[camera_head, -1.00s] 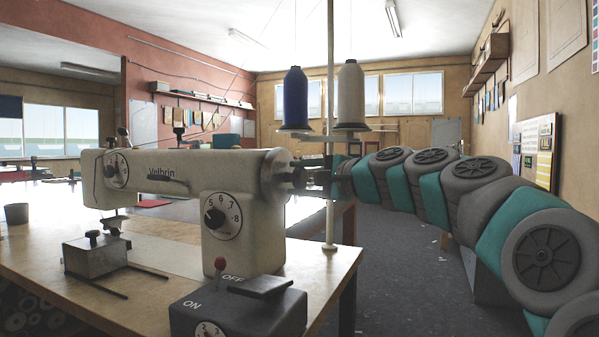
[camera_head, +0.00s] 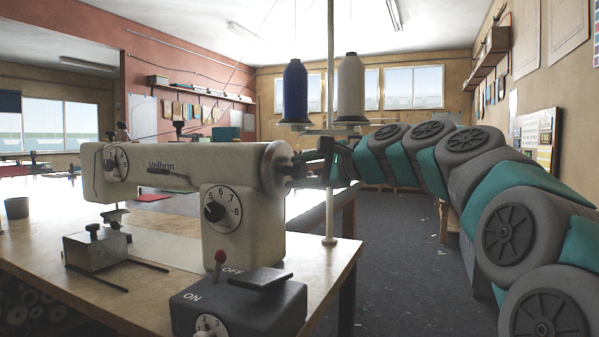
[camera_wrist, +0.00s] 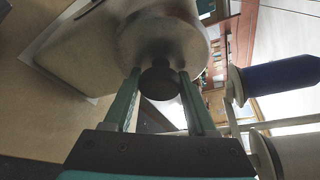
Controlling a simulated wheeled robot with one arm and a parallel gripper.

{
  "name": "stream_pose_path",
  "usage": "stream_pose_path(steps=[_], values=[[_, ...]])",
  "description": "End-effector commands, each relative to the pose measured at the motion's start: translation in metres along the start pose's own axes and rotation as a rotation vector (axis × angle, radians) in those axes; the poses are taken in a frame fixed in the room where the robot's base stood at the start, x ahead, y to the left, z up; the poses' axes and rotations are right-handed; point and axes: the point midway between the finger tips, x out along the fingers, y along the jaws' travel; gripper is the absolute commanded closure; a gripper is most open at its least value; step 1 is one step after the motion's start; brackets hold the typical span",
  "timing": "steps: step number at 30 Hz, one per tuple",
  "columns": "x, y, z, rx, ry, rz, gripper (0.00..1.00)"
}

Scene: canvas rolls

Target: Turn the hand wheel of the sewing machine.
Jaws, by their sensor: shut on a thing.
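The cream sewing machine (camera_head: 150,172) stands on the wooden table. Its hand wheel (camera_head: 275,169) is the round disc at the right end of its arm. In the wrist view the hand wheel (camera_wrist: 180,35) is a pale disc with a dark knob (camera_wrist: 159,82) sticking out from it. My gripper (camera_head: 305,162) reaches in from the right at the wheel. In the wrist view my gripper (camera_wrist: 160,74) has one finger on each side of the knob and is shut on it. The knob is mostly hidden in the head view.
A blue thread spool (camera_head: 295,92) and a white one (camera_head: 350,90) stand on a pole close behind my gripper. A dark ON/OFF switch box (camera_head: 240,305) with a red-tipped lever sits in front. The floor (camera_head: 400,250) right of the table is open.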

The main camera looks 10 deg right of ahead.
Motion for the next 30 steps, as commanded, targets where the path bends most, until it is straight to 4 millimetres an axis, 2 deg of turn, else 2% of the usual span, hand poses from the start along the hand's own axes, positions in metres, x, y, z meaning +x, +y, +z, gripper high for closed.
stream_pose_path(steps=[3, 4, 11, 23, 30], values=[[0.0, 0.001, -0.002, 0.0, 0.003, 0.001, 0.99], [0.0, 0.001, -0.002, 0.0, 0.003, 0.001, 0.41], [0.0, 0.001, -0.001, -0.001, 0.002, 0.001, 0.15], [-0.006, 0.0, -0.001, -0.001, 0.001, 0.0, 0.14], [-0.038, 0.0, 0.0, -0.002, 0.0, -0.001, 0.14]])
